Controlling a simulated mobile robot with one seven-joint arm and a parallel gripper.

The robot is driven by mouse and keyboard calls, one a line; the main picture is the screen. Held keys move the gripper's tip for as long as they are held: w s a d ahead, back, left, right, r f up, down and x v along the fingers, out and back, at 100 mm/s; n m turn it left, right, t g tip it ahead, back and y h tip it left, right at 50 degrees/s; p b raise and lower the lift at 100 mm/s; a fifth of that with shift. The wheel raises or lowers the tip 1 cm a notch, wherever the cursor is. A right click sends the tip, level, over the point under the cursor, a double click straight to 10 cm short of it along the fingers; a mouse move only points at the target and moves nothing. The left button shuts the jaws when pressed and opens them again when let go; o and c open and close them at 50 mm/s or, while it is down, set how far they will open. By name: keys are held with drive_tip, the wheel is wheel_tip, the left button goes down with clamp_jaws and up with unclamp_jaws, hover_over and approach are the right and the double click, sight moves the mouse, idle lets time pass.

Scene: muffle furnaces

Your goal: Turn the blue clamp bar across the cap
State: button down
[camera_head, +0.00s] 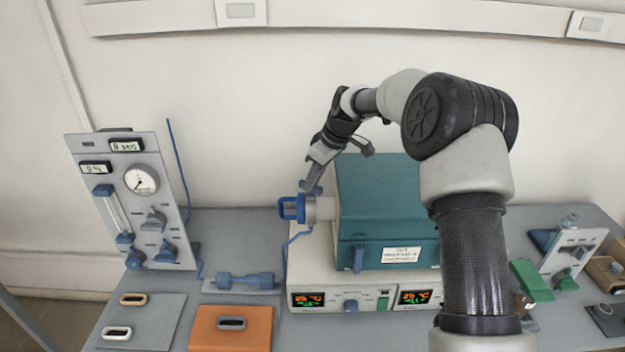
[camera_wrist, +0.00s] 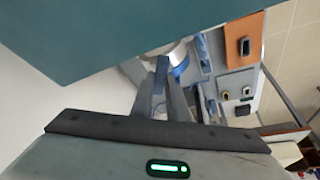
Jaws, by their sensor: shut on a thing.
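The teal muffle furnace (camera_head: 385,200) has a pale round cap (camera_head: 324,208) sticking out of its left side. A blue clamp bar (camera_head: 291,208) is at the outer end of the cap. My gripper (camera_head: 312,186) reaches down from above to the clamp's upper side. In the wrist view, the fingers (camera_wrist: 163,92) are shut on a blue piece (camera_wrist: 160,76), which appears to be part of the clamp bar. The pale cap (camera_wrist: 173,55) shows just beyond it. The fingers and furnace hide part of the cap and bar, so the bar's exact angle is unclear.
A gauge panel (camera_head: 128,200) with a flow tube stands at the left. A blue fitting (camera_head: 245,281) and an orange block (camera_head: 231,328) lie in front. The furnace's controller base (camera_head: 350,278) has lit displays. Bench space left of the cap is free.

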drive_tip(key=n, duration=0.1)
drive_tip(key=n+g+p, duration=0.1)
drive_tip(key=n, duration=0.1)
drive_tip(key=shift+w+r+n+y+p, duration=0.2)
drive_tip(key=shift+n+y+p, duration=0.1)
drive_tip(key=shift+y, duration=0.1)
drive_tip(key=shift+f+n+g+p, duration=0.15)
drive_tip(key=shift+n+g+p, duration=0.5)
drive_tip(key=shift+n, duration=0.85)
drive_tip(key=c, duration=1.7)
unclamp_jaws()
drive_tip(key=shift+d, duration=0.1)
drive_tip(key=v, duration=1.2)
drive_tip(key=shift+w, duration=0.1)
